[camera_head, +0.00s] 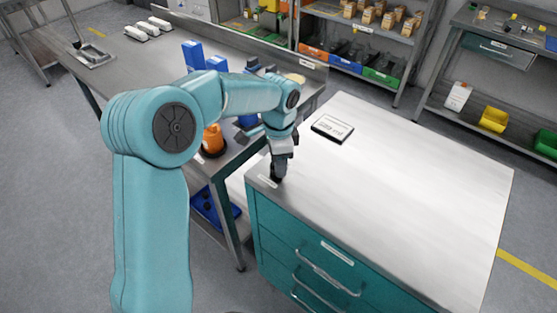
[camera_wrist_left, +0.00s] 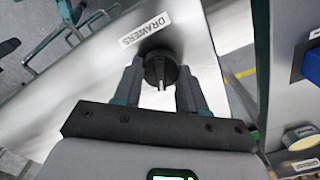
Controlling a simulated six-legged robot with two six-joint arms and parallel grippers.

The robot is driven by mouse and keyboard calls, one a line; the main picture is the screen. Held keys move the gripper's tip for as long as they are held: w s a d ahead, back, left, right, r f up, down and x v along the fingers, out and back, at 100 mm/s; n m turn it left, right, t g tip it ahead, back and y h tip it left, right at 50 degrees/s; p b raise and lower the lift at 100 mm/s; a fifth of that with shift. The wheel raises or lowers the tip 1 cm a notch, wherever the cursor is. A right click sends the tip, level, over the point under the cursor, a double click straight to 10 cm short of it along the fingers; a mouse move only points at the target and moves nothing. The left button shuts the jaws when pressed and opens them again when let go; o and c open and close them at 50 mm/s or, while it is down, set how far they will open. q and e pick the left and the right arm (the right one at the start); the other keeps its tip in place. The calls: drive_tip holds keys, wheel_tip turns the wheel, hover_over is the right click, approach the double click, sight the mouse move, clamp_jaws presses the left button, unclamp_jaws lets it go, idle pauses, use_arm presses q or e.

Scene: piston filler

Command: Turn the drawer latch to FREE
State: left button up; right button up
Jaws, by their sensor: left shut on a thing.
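The drawer latch is a round black knob (camera_wrist_left: 160,68) with a pale pointer line, on the metal top of the teal drawer cabinet (camera_head: 290,240). A white label reading DRAWERS (camera_wrist_left: 146,28) lies beside it. In the wrist view the pointer line faces toward my gripper's base. My left gripper (camera_head: 279,170) reaches down to the cabinet's near left corner. In the wrist view its two fingers (camera_wrist_left: 160,88) are closed on the knob, one on each side. No FREE marking can be read. My right gripper is not in view.
A small sign or display (camera_head: 332,128) lies on the otherwise clear cabinet top. The drawers below have metal handles (camera_head: 327,272). A workbench to the left holds an orange item (camera_head: 213,139) and blue items (camera_head: 194,54) near my arm. Shelves with bins stand behind.

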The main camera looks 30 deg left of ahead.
use_arm(q)
drive_tip(key=shift+w+a+r+n, duration=0.1)
drive_tip(key=shift+r+n, duration=0.05)
drive_tip(key=shift+n, duration=1)
drive_tip(key=shift+w+r+n, duration=0.1)
drive_tip(key=shift+n, duration=1.05)
drive_tip(key=o, duration=1.1)
drive_tip(key=shift+c, duration=0.2)
drive_tip(key=shift+s, duration=0.1)
drive_tip(key=shift+f, duration=0.1)
wheel_tip(320, 180, up, 16)
drive_tip(key=p, duration=0.1)
drive_tip(key=shift+r+p, duration=0.2)
drive_tip(key=shift+p, duration=0.15)
drive_tip(key=shift+s, duration=0.15)
